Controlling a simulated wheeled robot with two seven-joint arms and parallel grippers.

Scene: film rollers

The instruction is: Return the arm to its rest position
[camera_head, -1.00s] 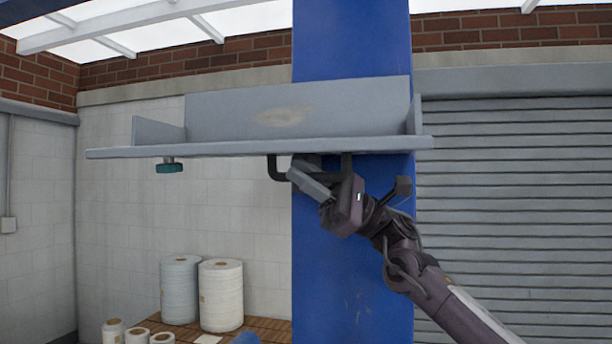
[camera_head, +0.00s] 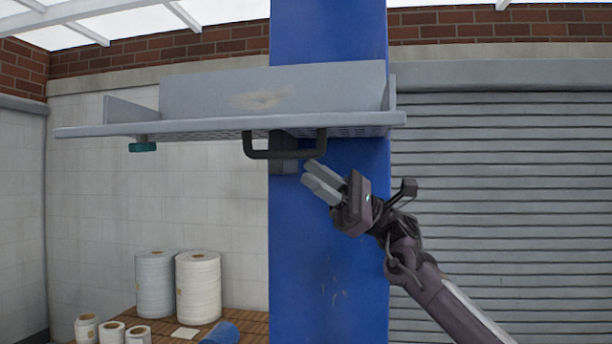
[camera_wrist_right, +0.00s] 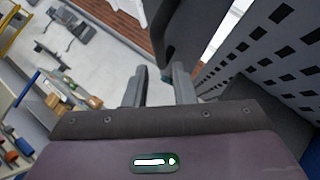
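My right gripper (camera_head: 312,180) is in front of the blue column, just below and right of the black handle (camera_head: 285,153) under the grey shelf. Its two grey fingers are apart with nothing between them. In the right wrist view the fingers (camera_wrist_right: 160,85) also show a gap, and a dark bar, probably the handle, passes close beyond the right finger. The right arm reaches in from the lower right of the head view. My left gripper is not in view.
The grey shelf (camera_head: 230,130) juts from the blue column (camera_head: 330,270), with a teal knob (camera_head: 142,147) under its left end. White rolls (camera_head: 198,287) stand on a wooden pallet at lower left. A grey shutter (camera_head: 500,200) fills the right; open air lies before it.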

